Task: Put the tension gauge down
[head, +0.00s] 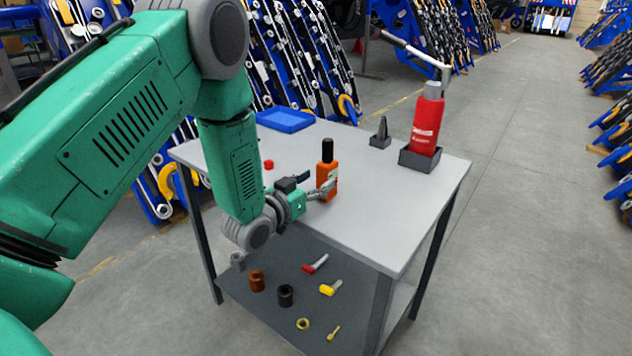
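The gauge's base is at or just above the tabletop; I cannot tell which. My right gripper is not in view.
The table's middle is clear. A lower dark shelf (262,300) carries several small parts.

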